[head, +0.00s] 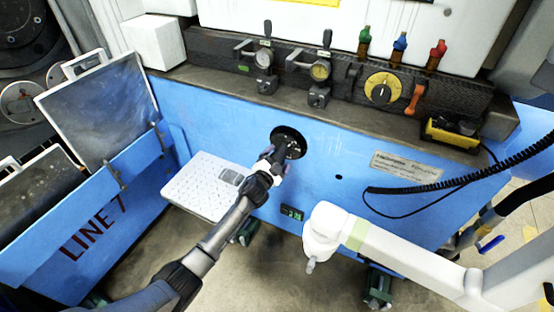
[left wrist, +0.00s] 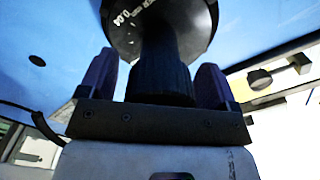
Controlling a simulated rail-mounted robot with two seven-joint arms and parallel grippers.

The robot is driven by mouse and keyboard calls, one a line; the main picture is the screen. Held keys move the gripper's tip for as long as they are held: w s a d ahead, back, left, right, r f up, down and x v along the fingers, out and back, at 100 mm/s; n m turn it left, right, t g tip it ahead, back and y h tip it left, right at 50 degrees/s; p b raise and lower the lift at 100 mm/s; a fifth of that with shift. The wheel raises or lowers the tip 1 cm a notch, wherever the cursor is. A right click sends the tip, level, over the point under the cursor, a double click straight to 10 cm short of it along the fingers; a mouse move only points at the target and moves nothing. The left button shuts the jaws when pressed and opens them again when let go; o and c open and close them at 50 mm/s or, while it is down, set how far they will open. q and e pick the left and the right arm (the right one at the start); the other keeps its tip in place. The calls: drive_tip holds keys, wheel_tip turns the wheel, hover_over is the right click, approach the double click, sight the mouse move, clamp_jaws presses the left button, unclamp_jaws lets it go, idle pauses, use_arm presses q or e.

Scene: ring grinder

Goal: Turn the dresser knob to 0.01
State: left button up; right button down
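The dresser knob is most likely the black round dial (head: 288,141) on the blue machine front; it also shows close up in the left wrist view (left wrist: 165,75). White digits on its rim look like 0.04, but they are tilted and hard to read. My left gripper (head: 271,160) is at the knob. In the left wrist view its two dark purple fingers (left wrist: 157,82) stand on either side of the knob's narrow ribbed part. A gap shows at the left finger; contact at the right finger is unclear. My right gripper is not recognisable in either view.
A white arm (head: 390,248) reaches in from the right, low in front of the panel. A ledge above holds gauges and a yellow dial (head: 382,86).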

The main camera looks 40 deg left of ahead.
use_arm(q)
drive_tip(key=shift+s+d+r+p, duration=0.1)
drive_tip(key=shift+s+p, duration=0.3)
drive_tip(key=shift+s, duration=0.25)
drive_tip(key=p+v, duration=0.4)
drive_tip(key=v, duration=0.8)
drive_tip(key=shift+s, duration=0.3)
